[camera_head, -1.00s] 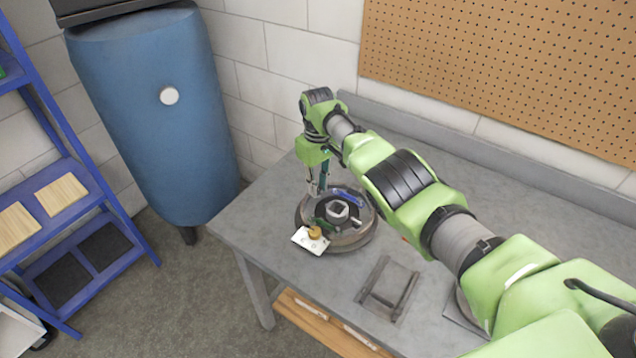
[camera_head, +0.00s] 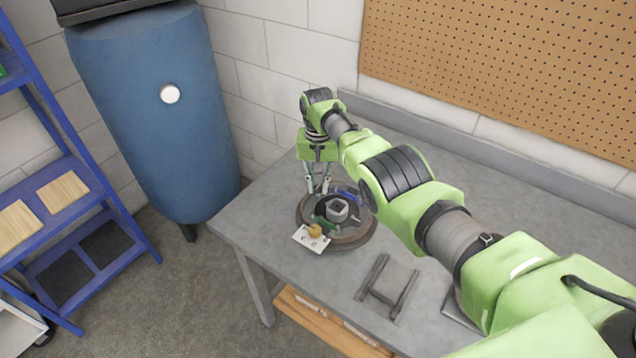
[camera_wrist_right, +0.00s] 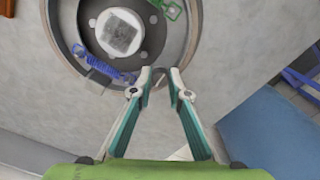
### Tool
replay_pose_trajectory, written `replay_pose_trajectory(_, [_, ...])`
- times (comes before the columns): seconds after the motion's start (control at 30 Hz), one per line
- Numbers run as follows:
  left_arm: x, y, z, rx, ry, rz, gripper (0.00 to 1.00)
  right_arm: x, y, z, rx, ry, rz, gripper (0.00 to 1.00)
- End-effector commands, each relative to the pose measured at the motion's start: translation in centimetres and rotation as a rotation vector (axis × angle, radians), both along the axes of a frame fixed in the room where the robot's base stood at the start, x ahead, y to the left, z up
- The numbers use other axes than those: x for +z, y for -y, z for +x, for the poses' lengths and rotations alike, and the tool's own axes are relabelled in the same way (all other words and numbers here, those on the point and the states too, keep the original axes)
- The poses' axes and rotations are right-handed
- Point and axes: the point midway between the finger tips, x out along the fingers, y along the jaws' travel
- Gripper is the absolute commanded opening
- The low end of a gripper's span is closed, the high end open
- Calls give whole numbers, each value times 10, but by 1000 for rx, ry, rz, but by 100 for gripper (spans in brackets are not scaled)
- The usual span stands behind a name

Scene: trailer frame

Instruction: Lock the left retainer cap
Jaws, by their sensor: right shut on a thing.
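The round brake assembly (camera_head: 353,238) lies on the grey bench, with a light square-topped hub (camera_head: 338,210) in its middle. It also shows in the right wrist view (camera_wrist_right: 63,30). My right gripper (camera_head: 318,192) points down at the far left part of its ring. In the wrist view the fingertips (camera_wrist_right: 161,76) are close together over the ring, beside the blue spring (camera_wrist_right: 103,62). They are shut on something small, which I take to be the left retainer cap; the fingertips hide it. My left gripper is out of view.
A white plate with a yellow knob (camera_head: 314,231) sits at the assembly's near left edge. A dark metal frame (camera_head: 388,288) lies on the bench (camera_head: 270,215) to the right. A blue tank (camera_head: 150,110) and blue shelf (camera_head: 75,210) stand to the left.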

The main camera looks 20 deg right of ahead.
Motion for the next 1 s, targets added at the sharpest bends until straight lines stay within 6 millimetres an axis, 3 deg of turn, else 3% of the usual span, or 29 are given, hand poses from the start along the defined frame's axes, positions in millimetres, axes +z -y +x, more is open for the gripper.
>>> replay_pose_trajectory(0.63, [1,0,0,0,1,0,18,2,0,2,-52,5,-1,0])
replay_pose_trajectory(0.67, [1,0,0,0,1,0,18,2,0,2,-52,6,-1,19])
replay_pose_trajectory(0.7, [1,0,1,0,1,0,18,2,0,2,-52,5,-1,29])
replay_pose_trajectory(0.73, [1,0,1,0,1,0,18,2,0,2,-52,5,-1,33])
replay_pose_trajectory(1.0, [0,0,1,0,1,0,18,1,0,1,-52,2,-1,33])
